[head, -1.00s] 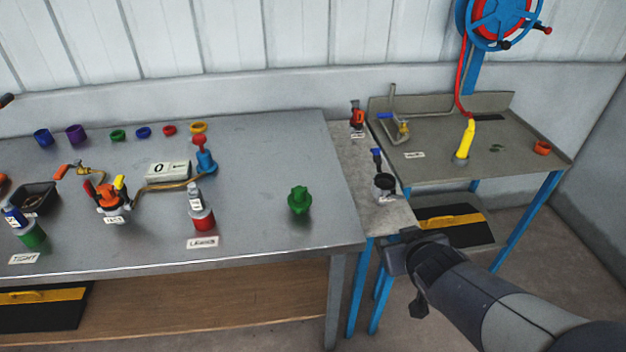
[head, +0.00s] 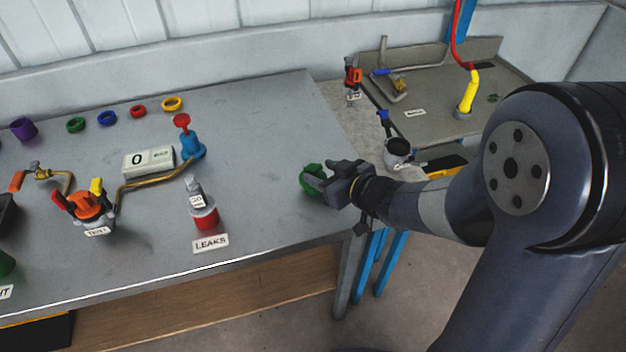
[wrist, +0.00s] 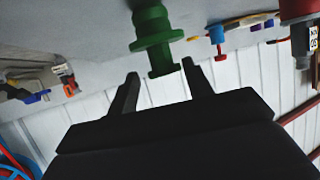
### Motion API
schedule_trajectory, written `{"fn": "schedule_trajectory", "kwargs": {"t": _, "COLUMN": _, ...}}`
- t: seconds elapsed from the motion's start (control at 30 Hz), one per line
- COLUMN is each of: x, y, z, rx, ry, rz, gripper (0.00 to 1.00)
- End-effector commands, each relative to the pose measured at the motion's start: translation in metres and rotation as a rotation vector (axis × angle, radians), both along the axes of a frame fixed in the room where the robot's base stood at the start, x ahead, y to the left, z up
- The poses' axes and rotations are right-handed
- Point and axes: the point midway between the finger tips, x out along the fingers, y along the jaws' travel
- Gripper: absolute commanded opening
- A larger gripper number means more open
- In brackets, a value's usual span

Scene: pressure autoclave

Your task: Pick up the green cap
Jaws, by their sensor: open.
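The green cap (head: 311,180) stands near the right end of the grey bench, partly hidden by my gripper (head: 326,181) in the head view. My gripper comes at it from the right, low over the bench top. In the wrist view, which is upside down, the green cap (wrist: 150,28) has a wide flange and a narrower stem. The stem's end lies in line with the gap between the two fingertips of my gripper (wrist: 160,70). The fingers are open, with visible space on both sides of the stem. I see no contact.
A red-based bottle (head: 205,215) with a LEAKS label (head: 211,243) stands left of the cap. Several coloured rings lie behind. Bench space behind the cap is clear.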

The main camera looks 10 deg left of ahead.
Motion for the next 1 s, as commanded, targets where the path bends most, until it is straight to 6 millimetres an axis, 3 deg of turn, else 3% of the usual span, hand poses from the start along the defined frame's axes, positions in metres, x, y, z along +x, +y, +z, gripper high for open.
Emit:
{"fn": "schedule_trajectory", "kwargs": {"t": 0.4, "x": 0.023, "y": 0.039, "z": -0.019, "rx": -0.001, "ry": 0.002, "rz": -0.002, "gripper": 0.48}}
{"fn": "schedule_trajectory", "kwargs": {"t": 0.7, "x": 0.026, "y": 0.043, "z": -0.020, "rx": -0.001, "ry": 0.000, "rz": -0.002, "gripper": 0.48}}
{"fn": "schedule_trajectory", "kwargs": {"t": 1.0, "x": 0.026, "y": 0.042, "z": -0.020, "rx": -0.001, "ry": 0.001, "rz": -0.002, "gripper": 0.25}}
